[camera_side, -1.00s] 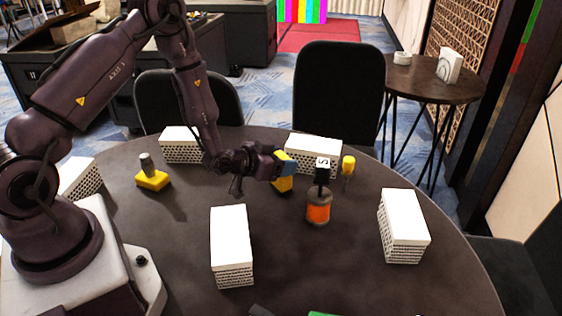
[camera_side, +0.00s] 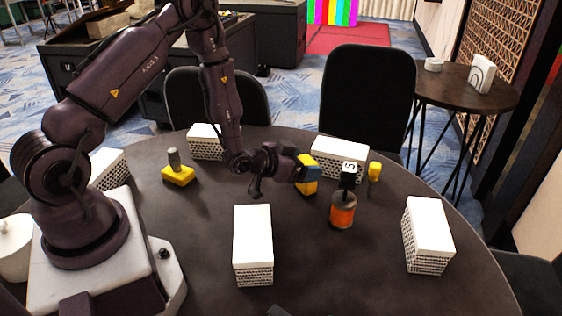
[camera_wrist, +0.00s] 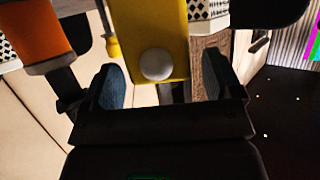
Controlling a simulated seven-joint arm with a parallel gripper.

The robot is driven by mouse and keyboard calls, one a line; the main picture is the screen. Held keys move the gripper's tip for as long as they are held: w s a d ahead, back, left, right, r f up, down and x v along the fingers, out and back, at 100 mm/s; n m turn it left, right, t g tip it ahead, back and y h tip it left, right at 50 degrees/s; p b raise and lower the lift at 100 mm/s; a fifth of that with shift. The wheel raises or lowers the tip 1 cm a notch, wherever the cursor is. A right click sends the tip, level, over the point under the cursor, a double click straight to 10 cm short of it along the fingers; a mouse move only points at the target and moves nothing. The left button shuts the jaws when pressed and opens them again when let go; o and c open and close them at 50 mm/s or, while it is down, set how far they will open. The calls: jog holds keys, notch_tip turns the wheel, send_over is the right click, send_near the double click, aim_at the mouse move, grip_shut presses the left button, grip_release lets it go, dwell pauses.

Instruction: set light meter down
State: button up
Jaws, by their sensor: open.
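The light meter is a yellow body with a white dome; it stands upright among the boxes in the side view (camera_side: 308,187), partly hidden by my blue fingers. In the wrist view the light meter (camera_wrist: 155,30) reaches in from the top, its dome facing the camera. My gripper (camera_side: 303,174) is level beside it, with the fingers around its body. In the wrist view my gripper (camera_wrist: 162,85) is open, with one blue finger pad on each side and a visible gap at the right. I cannot tell whether the meter's base touches the table.
Close right stands an orange cylinder with a black labelled top (camera_side: 342,211), and a yellow-handled tool (camera_side: 374,171) behind it. A yellow block with a grey knob (camera_side: 178,175) is left. Several white boxes ring the dark round table (camera_side: 320,265); one (camera_side: 253,235) is in front.

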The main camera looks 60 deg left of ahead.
jog(key=v, duration=1)
notch_tip(320, 180, up, 14)
jog(key=d+g+y, duration=0.1)
jog(key=d+g, duration=0.1)
jog(key=g, duration=0.2)
jog(key=s+d+r+g, duration=0.2)
jog(key=s+d+r, duration=0.1)
jog(key=s+r, duration=0.2)
jog(key=s+d+r+g+h, duration=0.1)
jog(key=s+r, duration=0.3)
jog(key=s, duration=0.6)
jog(key=shift+s+d+r+g, duration=0.3)
jog(key=shift+d+r+g, duration=0.15)
jog(key=shift+d, duration=0.45)
